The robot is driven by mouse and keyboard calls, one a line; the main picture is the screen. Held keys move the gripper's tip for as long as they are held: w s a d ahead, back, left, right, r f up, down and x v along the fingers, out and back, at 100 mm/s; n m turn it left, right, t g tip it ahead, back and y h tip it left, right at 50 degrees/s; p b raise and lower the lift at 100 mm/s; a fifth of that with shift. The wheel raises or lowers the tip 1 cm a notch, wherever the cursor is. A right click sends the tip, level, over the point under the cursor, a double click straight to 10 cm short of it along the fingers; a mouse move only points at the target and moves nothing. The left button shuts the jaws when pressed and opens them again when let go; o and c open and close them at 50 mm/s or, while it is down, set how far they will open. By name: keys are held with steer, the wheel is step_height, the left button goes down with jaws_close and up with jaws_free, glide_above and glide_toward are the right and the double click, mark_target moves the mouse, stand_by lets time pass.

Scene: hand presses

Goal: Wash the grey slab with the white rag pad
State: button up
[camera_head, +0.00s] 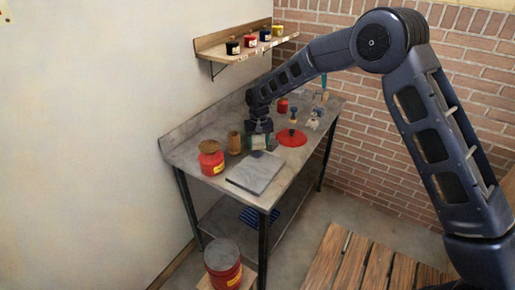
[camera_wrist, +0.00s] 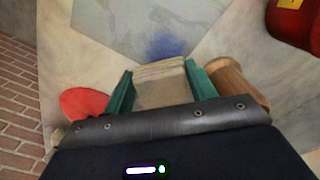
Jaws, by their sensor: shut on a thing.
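The grey slab (camera_head: 257,175) lies flat on the worktable, near its front end. In the wrist view the slab (camera_wrist: 120,20) fills the top, with a blue stain (camera_wrist: 165,47) near its closest edge. My gripper (camera_head: 258,141) is over the table just behind the slab. In the wrist view its green fingers (camera_wrist: 159,90) are shut on the white rag pad (camera_wrist: 160,84), which looks pale beige and layered. The pad (camera_head: 258,143) also shows in the head view. The pad's far edge is close to the stain; I cannot tell whether it touches the slab.
A wooden cylinder (camera_head: 234,143) and a red can (camera_head: 211,163) with a brown top stand left of my gripper. A red disc (camera_head: 291,138) lies to its right. Small tools and a red jar (camera_head: 283,105) are farther back. A wall shelf (camera_head: 225,50) holds several jars.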

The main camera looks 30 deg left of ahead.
mark_target(259, 140)
steer(key=shift+r, duration=2.8)
steer(key=shift+w, duration=0.1)
